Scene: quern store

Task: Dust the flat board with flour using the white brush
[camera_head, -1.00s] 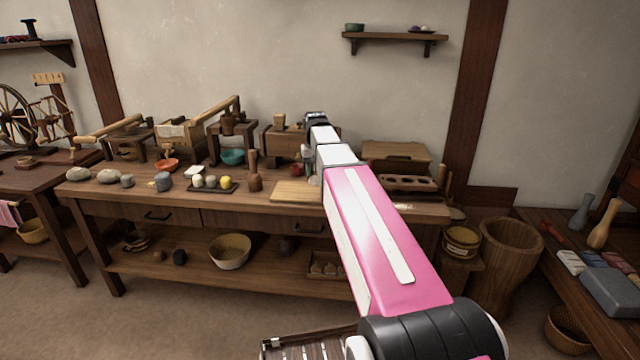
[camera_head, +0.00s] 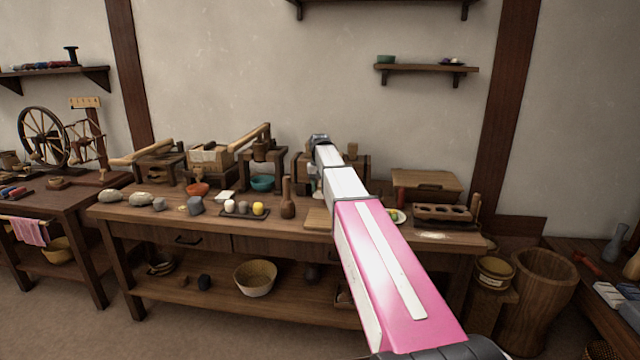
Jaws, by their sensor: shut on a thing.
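The flat board (camera_head: 318,218) is a pale wooden slab lying on the long workbench (camera_head: 150,215), partly covered by my arm. My gripper (camera_head: 315,186) is at the far end of my pink and white arm, above the back of the bench near the board. Only a sliver of it shows beside the arm. It is shut on a small pale thing, most likely the white brush, whose shape is mostly hidden. A pale powdery patch, like flour (camera_head: 433,236), lies on the bench top right of my arm. I cannot make out flour on the visible part of the board.
A wooden pestle-like piece (camera_head: 288,200) and a dark tray (camera_head: 245,212) of small round things stand left of the board. A holed wooden block (camera_head: 443,213) and a small plate (camera_head: 399,217) are right of my arm. Wooden devices line the bench's back.

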